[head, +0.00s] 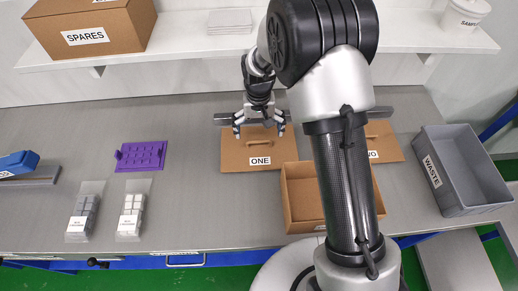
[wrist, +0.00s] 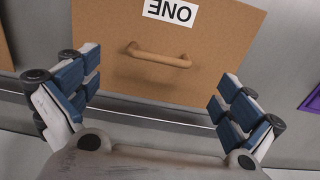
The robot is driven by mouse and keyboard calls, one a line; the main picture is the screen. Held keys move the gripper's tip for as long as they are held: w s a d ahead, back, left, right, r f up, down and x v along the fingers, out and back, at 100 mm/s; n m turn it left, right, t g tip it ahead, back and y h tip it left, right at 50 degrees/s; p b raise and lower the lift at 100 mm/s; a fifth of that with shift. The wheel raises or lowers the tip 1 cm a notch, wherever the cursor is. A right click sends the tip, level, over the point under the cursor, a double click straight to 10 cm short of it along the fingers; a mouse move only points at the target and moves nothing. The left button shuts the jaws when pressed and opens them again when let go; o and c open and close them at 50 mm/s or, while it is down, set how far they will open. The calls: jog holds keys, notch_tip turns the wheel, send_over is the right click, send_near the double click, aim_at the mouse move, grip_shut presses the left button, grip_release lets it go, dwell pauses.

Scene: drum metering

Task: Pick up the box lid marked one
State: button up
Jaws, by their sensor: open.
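The box lid marked ONE (head: 258,150) is a flat brown square with a handle and a white label, lying on the bench. In the wrist view the lid (wrist: 120,80) shows its label upside down and its bar handle (wrist: 158,56). My gripper (head: 260,131) is over the lid's far edge in the head view. In the wrist view my gripper (wrist: 158,92) is open and empty, with its blue-padded fingers spread to either side of the handle, which appears beyond them. I cannot tell the exact height above the lid.
An open brown box (head: 300,208) stands in front, partly hidden by my arm. A second lid (head: 385,143), ending in "WO", lies to the right. A grey WASTE bin (head: 462,170) stands far right; a purple tray (head: 141,156) lies left. A shelf (head: 190,50) runs behind.

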aim_at(259, 141)
jog(key=shift+f+b, duration=0.95)
jog(key=shift+f, duration=2.2)
jog(key=c, duration=1.1)
